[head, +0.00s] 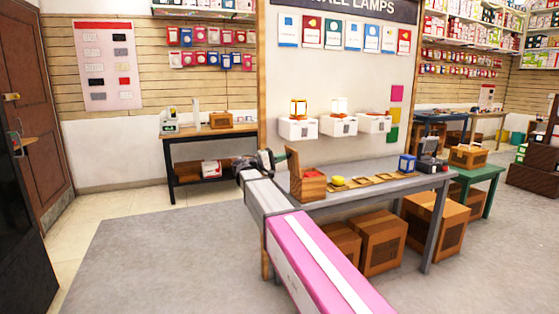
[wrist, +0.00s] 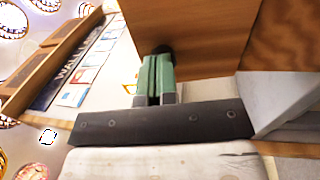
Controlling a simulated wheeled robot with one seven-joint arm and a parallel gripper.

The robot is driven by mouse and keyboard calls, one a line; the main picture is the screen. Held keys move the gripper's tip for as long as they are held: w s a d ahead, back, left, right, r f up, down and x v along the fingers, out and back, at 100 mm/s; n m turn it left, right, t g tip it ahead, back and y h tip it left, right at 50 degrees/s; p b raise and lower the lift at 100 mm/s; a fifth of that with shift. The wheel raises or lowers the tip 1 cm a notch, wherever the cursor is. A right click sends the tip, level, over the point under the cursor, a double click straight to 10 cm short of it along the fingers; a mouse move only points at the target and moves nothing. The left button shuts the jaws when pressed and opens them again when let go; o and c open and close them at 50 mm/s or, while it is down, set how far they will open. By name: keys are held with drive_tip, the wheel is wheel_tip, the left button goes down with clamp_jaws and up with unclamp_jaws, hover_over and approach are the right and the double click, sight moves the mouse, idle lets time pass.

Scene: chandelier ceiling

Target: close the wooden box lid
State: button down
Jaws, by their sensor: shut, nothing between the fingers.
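The wooden box (head: 314,187) stands at the left end of the grey table, with something red at its top. Its lid (head: 292,168) stands up, open, on the box's left side. My gripper (head: 284,155) is just left of the lid near its upper part. In the wrist view my gripper's green fingers (wrist: 158,58) are together and empty. Their tips point at a brown wooden panel (wrist: 195,28), which looks like the lid's outer face. I cannot tell whether the tips touch it. The box's inside is hidden in the wrist view.
The grey table (head: 345,190) also holds a yellow object (head: 338,182), small wooden trays (head: 378,177) and a blue item (head: 407,163) to the right. Wall lamps (head: 340,122) hang above. Cardboard boxes (head: 382,241) stand underneath. Open floor lies to the left.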

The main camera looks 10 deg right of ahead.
drive_tip(key=shift+w+d+g+y, duration=0.55)
drive_tip(key=shift+w+d+y, duration=0.1)
drive_tip(key=shift+d+y, duration=1.6)
drive_tip(key=shift+w+d+g+y, duration=0.6)
drive_tip(key=shift+d+y, duration=1.3)
drive_tip(key=shift+d, duration=0.6)
drive_tip(key=shift+w+d+g+y, duration=0.55)
drive_tip(key=shift+w+d+y, duration=0.1)
drive_tip(key=shift+d+y, duration=1.6)
drive_tip(key=shift+w+d+f+y, duration=0.15)
drive_tip(key=shift+d+f+y, duration=0.3)
drive_tip(key=shift+d, duration=0.1)
drive_tip(key=shift+x, duration=1.4)
drive_tip(key=shift+d, duration=0.1)
